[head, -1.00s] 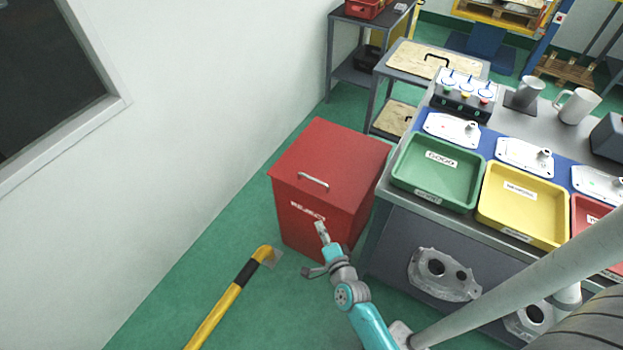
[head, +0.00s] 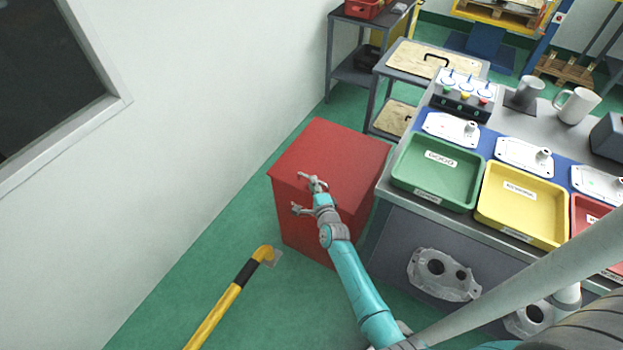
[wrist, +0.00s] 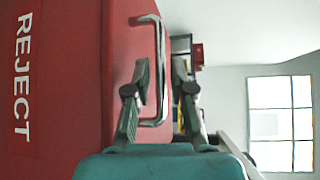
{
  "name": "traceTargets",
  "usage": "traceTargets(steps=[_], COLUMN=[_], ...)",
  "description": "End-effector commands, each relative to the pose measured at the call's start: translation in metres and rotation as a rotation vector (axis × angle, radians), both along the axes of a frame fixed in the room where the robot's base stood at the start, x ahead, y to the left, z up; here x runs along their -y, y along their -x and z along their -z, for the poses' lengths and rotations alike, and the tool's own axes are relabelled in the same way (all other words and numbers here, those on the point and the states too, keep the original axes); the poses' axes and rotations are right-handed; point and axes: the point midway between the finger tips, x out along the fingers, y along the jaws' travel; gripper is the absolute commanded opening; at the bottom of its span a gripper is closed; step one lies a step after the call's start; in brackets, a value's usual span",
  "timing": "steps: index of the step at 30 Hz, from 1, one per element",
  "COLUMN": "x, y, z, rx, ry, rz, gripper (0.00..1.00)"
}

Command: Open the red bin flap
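The red bin (head: 305,218) stands on the floor against the wall side of the bench. Its flap (head: 330,150) lies flat and shut on top. In the wrist view, the bin front (wrist: 60,90) carries the white word REJECT, turned sideways. The metal bar handle (wrist: 161,60) of the flap runs between the two fingers of my gripper (wrist: 161,72), which are apart on either side of it. I cannot tell whether they touch it. In the head view, my gripper (head: 304,192) is at the flap's front edge and largely hides the handle.
A yellow and black rail (head: 228,295) stands on the floor left of my arm. The bench with green (head: 437,170) and yellow (head: 522,203) trays is close on the bin's right. A wall (head: 210,110) rises at left.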

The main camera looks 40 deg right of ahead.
Motion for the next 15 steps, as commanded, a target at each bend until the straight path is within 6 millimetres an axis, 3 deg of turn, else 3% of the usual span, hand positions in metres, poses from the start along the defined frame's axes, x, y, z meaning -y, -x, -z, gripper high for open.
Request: traceTargets(steps=[6, 15], x=[0.010, 0.013], y=[-0.022, -0.030], z=[0.003, 0.005], rx=[0.000, -0.001], ry=[0.001, 0.000], rz=[0.000, 0.000], gripper=[0.23, 0.23])
